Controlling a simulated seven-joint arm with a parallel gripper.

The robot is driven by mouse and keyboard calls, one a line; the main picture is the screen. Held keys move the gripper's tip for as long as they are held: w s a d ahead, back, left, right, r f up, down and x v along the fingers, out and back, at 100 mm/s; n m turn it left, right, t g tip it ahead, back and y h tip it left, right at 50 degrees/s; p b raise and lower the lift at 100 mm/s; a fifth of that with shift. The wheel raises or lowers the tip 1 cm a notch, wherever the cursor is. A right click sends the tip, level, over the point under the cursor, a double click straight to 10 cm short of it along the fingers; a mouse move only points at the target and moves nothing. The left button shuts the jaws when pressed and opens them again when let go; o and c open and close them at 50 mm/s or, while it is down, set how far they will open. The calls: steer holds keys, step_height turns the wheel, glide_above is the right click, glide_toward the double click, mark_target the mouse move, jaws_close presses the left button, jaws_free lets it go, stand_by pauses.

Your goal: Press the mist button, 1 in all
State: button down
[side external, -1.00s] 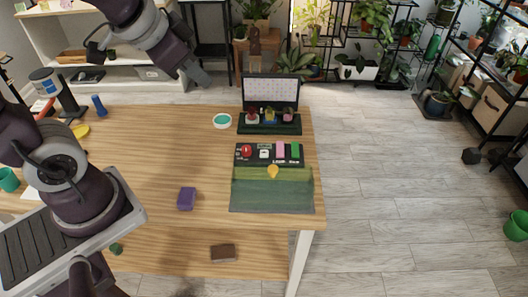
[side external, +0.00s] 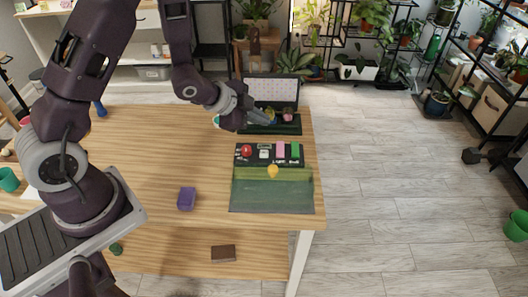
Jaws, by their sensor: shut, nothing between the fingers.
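A black control panel (side external: 268,161) lies on the wooden table. It carries a red round knob (side external: 246,151), a white switch-like piece (side external: 264,153), a pink block (side external: 281,149) and a green block (side external: 295,151). The small white lettering is too small to read surely, so I cannot tell which piece is the mist button. My gripper (side external: 268,121) is shut and empty. It is behind the panel in the picture, in front of the dark stand with small potted plants (side external: 290,128), and hides part of it. I cannot tell whether it touches the stand.
A translucent green box (side external: 250,195) with a yellow bulb-like piece (side external: 273,171) adjoins the panel's near side. A dotted board (side external: 271,91) stands behind the plants. The table's front middle is clear.

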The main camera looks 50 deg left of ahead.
mark_target(261, 154)
steer(key=shift+f, duration=0.1)
steer(key=shift+f, duration=4.3)
steer(key=shift+f, duration=0.1)
steer(key=shift+f, duration=0.3)
steer(key=shift+s+f, duration=0.1)
steer(key=shift+f, duration=0.6)
steer(key=shift+d+r, duration=0.1)
steer(key=shift+r, duration=0.95)
steer(key=shift+r, duration=2.5)
